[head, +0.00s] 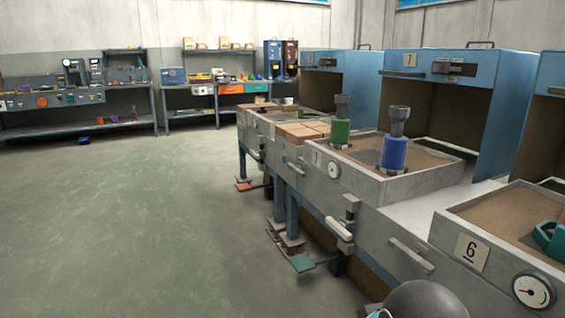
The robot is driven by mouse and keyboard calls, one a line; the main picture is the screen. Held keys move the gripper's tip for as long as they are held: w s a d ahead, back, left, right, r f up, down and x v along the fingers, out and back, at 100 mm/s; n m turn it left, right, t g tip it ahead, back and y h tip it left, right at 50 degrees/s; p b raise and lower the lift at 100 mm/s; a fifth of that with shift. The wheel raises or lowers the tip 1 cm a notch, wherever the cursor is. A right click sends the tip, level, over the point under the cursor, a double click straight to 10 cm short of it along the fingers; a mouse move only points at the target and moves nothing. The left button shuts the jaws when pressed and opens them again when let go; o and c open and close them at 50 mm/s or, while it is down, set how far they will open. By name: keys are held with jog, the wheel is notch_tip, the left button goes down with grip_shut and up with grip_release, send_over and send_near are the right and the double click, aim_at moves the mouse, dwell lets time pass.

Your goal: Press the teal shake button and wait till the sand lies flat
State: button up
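No teal button can be made out for certain. A small teal pedal plate (302,263) sits low at the foot of the bench. Brown sand (495,213) fills the open box marked 6 (448,238) at the right; whether it lies flat throughout is hard to tell, as the box runs out of the picture. A green object (550,238) stands in that sand. Sand (428,160) also shows in the box marked 7 (368,188), around a blue cylinder (394,154) with a grey top and a green one (340,132). My gripper is not in view.
A dark rounded part of what looks like my arm shows at the bottom edge. Blue hoods (512,80) stand behind the sand boxes. A round gauge (533,291) and handles jut from the bench front. The floor (130,220) at left is clear; workbenches (75,130) line the back wall.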

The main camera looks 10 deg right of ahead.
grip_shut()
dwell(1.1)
